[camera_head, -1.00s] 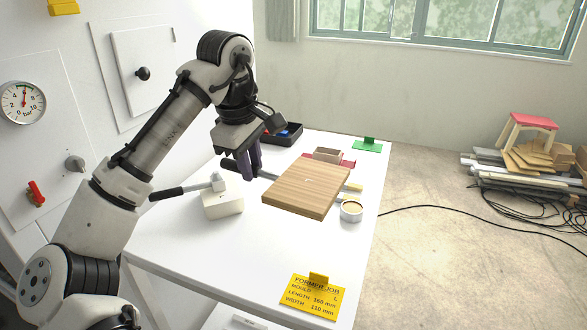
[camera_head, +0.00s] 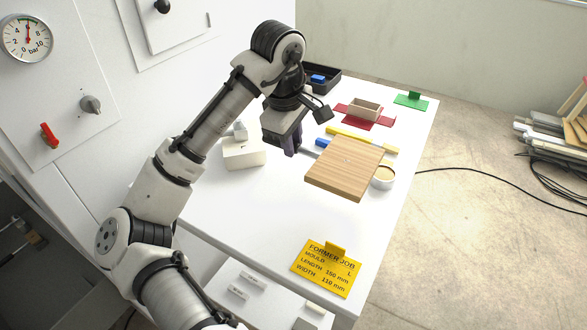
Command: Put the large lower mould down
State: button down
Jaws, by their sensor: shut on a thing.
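The large lower mould (camera_head: 346,169) is a flat, light-brown wooden block over the right half of the white table. My gripper (camera_head: 298,150) is at its upper-left edge, fingers pointing down and shut on it. The exact contact is hidden behind the block. The block partly covers a round tin (camera_head: 384,178) at its right. I cannot tell whether its underside touches the table.
A white block (camera_head: 244,153) is left of my gripper. Behind are a yellow bar (camera_head: 360,138), a red blank with a tan box (camera_head: 366,108), a green card (camera_head: 411,101) and a black tray (camera_head: 325,82). The front-left tabletop is clear.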

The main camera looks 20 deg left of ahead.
aim_at(294, 182)
notch_tip(294, 182, down, 9)
jog(key=shift+f, duration=0.1)
dwell(0.4)
jog(key=c, duration=1.3)
grip_release()
jog(key=shift+o, duration=0.2)
notch_tip(294, 182, up, 12)
jog(key=s, duration=0.2)
jog(key=shift+s+a+b, duration=0.15)
jog(key=shift+a+b, duration=0.1)
jog(key=shift+b, duration=0.1)
